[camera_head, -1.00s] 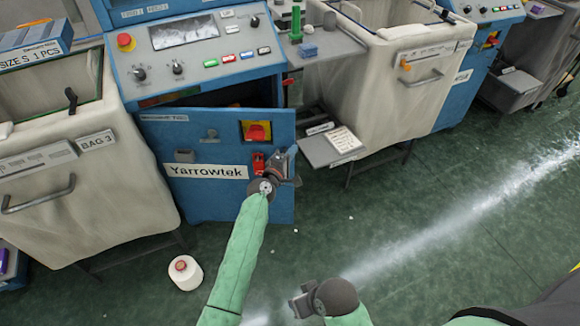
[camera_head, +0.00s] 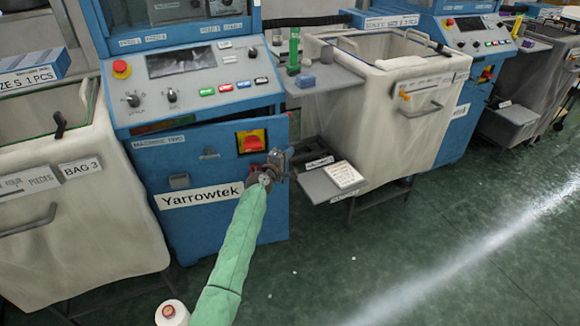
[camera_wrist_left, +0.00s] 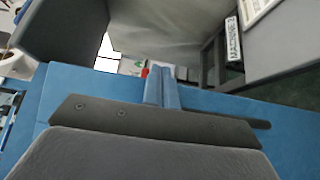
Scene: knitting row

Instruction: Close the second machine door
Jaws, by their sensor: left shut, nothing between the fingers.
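The second machine's blue door (camera_head: 225,222), labelled "Yarrowtek", is in the head view below the sloped control panel. My left gripper (camera_head: 284,162) is at the door's right edge, shut and empty, and hides part of that edge. In the left wrist view its shut fingers (camera_wrist_left: 162,86) lie over a blue surface. Contact with the door is unclear. My right gripper is out of view.
A cream bin (camera_head: 375,115) and a low grey shelf with a card (camera_head: 318,187) stand right of the door. Another bin, "BAG 3" (camera_head: 120,225), stands to the left. A white yarn cone (camera_head: 171,313) is on the floor at lower left. The floor at right is clear.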

